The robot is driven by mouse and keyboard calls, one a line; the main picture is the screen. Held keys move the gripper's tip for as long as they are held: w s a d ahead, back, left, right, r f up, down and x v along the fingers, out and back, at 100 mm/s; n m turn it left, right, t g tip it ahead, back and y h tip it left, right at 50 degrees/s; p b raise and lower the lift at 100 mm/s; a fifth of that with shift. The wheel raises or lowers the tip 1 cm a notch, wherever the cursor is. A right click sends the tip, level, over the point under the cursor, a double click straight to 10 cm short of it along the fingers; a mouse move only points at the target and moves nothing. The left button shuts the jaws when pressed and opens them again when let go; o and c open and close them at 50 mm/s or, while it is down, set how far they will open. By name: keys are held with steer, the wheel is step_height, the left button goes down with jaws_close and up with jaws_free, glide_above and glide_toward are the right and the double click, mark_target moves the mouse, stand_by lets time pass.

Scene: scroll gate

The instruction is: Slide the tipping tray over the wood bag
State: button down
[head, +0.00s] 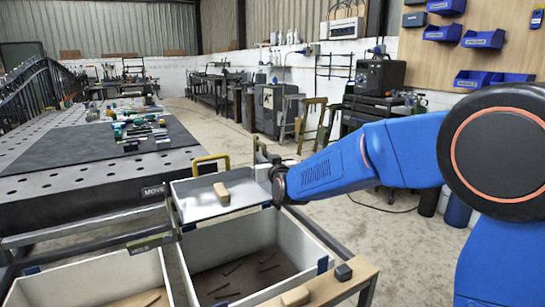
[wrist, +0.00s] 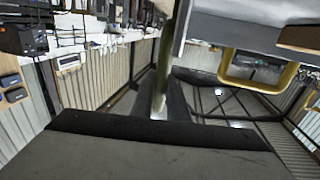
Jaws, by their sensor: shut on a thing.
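The tipping tray (head: 195,207) is a shallow grey-white tray, level, with one light wood block (head: 221,193) in it. It sits at the back edge of the right bag; its front edge adjoins that bag's far rim. My gripper (head: 266,172) is at the tray's right side, shut on what looks like its olive upright handle (wrist: 166,60); the fingers are mostly hidden. The left bag (head: 92,272) has pale walls and shows light wood inside, so it appears to be the wood bag. The right bag (head: 187,266) holds several dark thin pieces.
A yellow handle (head: 211,160) stands behind the tray; it also shows in the wrist view (wrist: 226,72). A perforated steel table (head: 60,190) lies to the left. A wooden ledge (head: 335,287) with a wood block (head: 295,297) is in front. Open floor lies behind.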

steer(key=s+a, duration=0.8)
steer(key=a, duration=0.4)
steer(key=s+a, duration=0.8)
steer(key=a, duration=0.4)
steer(key=s+a, duration=0.8)
steer(key=a, duration=0.4)
steer(key=shift+s, duration=0.15)
steer(key=shift+r, duration=0.1)
steer(key=c, duration=1.7)
jaws_free()
steer(key=shift+s+a, duration=0.1)
steer(key=shift+a, duration=0.05)
steer(key=v, duration=1.7)
steer(key=shift+s, duration=0.15)
